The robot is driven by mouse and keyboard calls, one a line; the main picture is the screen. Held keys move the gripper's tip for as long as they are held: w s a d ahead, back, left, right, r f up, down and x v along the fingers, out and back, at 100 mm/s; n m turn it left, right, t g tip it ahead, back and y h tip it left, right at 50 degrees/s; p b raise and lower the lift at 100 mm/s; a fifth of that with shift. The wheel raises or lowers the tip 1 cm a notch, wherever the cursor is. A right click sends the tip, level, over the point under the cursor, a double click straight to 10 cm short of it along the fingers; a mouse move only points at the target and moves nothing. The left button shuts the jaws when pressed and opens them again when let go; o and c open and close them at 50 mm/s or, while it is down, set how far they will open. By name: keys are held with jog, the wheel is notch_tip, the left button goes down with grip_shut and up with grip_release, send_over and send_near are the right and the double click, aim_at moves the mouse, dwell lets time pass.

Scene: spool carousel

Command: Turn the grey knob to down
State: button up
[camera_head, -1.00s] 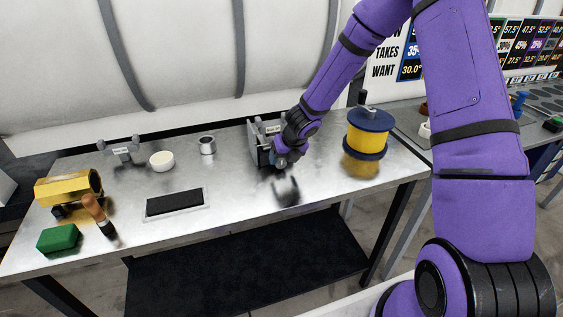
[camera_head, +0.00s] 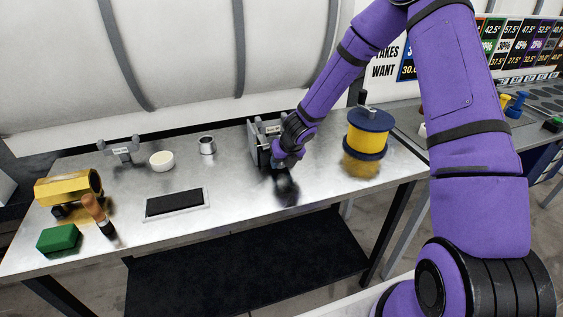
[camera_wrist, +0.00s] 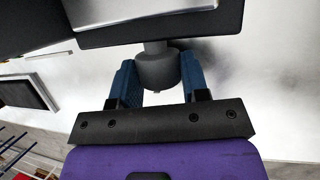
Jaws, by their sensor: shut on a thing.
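The grey knob (camera_wrist: 158,68) shows in the wrist view as a short grey cylinder on a dark panel (camera_wrist: 160,28). The blue fingers of my gripper (camera_wrist: 158,77) are on either side of it, shut on it. In the head view my gripper (camera_head: 279,165) is at the front of the small dark grey unit (camera_head: 254,145), and it hides the knob there. No pointer mark shows on the knob, so I cannot tell its setting.
A yellow and navy spool (camera_head: 367,137) stands close to the right of my gripper. A metal cup (camera_head: 206,145), a white bowl (camera_head: 161,161) and a black recessed pad (camera_head: 175,203) are to the left. A green block (camera_head: 59,238) and yellow holder (camera_head: 68,186) are farther left.

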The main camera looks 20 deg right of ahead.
jog(key=shift+a, duration=0.15)
jog(key=shift+h, duration=0.5)
jog(key=shift+s+f+n+h, duration=0.1)
jog(key=shift+n+h, duration=0.2)
jog(key=shift+h, duration=0.6)
jog(key=o, duration=0.9)
jog(key=v, duration=1.1)
jog(key=shift+a, duration=0.15)
